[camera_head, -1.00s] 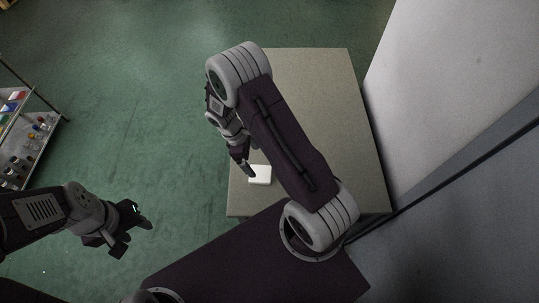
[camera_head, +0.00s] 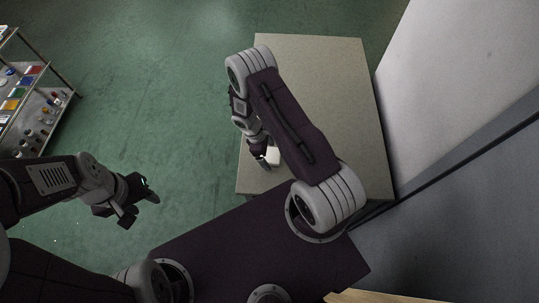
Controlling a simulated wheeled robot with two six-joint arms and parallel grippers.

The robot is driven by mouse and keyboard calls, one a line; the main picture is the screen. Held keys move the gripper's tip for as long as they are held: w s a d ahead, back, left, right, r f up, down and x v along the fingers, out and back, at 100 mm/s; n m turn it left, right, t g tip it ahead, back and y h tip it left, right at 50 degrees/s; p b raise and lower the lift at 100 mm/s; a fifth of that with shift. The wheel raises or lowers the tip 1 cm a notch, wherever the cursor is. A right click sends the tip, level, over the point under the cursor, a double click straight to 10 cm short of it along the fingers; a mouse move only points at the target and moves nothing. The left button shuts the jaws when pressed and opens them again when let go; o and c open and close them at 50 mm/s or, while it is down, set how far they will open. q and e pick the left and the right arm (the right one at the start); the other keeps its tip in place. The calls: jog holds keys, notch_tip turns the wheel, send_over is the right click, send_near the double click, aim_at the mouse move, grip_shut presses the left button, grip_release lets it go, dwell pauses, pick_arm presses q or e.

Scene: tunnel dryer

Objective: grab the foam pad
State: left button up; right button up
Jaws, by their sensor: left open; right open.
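A small white foam pad (camera_head: 273,157) lies on the beige table top, near its left edge. My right gripper (camera_head: 266,163) is over the pad's left side and hides part of it. I cannot tell whether its fingers touch the pad. It is open. My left gripper (camera_head: 139,203) is open and empty, over the green floor to the left of the table.
The beige table (camera_head: 325,75) is otherwise bare behind my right arm. A grey wall (camera_head: 440,60) stands close along its right side. A metal shelf rack (camera_head: 40,110) with several small items stands at the far left. The green floor between is clear.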

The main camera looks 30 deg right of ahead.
aim_at(273, 155)
jog(key=shift+w+d, duration=0.1)
jog(key=shift+c, duration=1.2)
jog(key=c, duration=1.2)
jog(key=shift+r, duration=0.15)
notch_tip(273, 155, up, 4)
jog(key=shift+b, duration=0.55)
jog(key=s+r, duration=0.2)
jog(key=s, duration=0.2)
jog(key=s+d+r+b, duration=0.1)
jog(key=s+r, duration=0.1)
jog(key=s, duration=0.1)
jog(key=s+r+b, duration=0.1)
jog(key=s+r, duration=0.1)
jog(key=s, duration=0.2)
jog(key=shift+s+d+r, duration=0.3)
jog(key=shift+d+r, duration=0.1)
